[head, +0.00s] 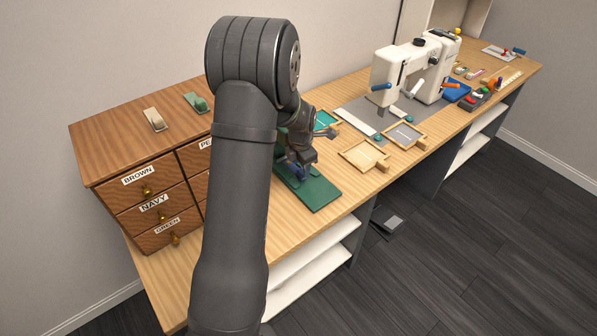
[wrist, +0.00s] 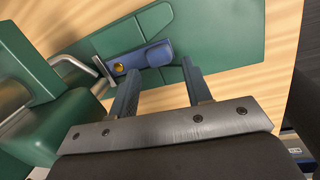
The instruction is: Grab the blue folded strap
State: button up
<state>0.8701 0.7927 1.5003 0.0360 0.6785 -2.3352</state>
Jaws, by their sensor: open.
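The blue folded strap (wrist: 150,56) lies on a green base in the wrist view, with a brass-coloured round spot near its left end. In the head view a small bit of blue (head: 298,171) shows under my gripper; I cannot tell strap from finger there. My gripper (wrist: 158,70) is open, with nothing gripped between its fingers. Its left fingertip overlaps the strap's near side in the picture, and its right fingertip is just right of the strap's right end. Contact cannot be told. The green base (head: 318,193) sits on the bench, partly hidden by my arm.
A green block (wrist: 25,95) with a bent metal rod (wrist: 75,62) stands close left of the strap. Wooden trays (head: 363,155) and a white sewing machine (head: 415,75) stand farther right on the bench. A drawer cabinet (head: 120,140) is at the left.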

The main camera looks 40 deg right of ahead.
aim_at(301, 171)
jog(key=f, duration=0.3)
jog(key=shift+w+d+f, duration=0.15)
jog(key=shift+w+f, duration=0.1)
jog(key=shift+f, duration=0.1)
jog(key=shift+c, duration=0.5)
jog(key=c, duration=0.7)
jog(key=shift+c, duration=0.2)
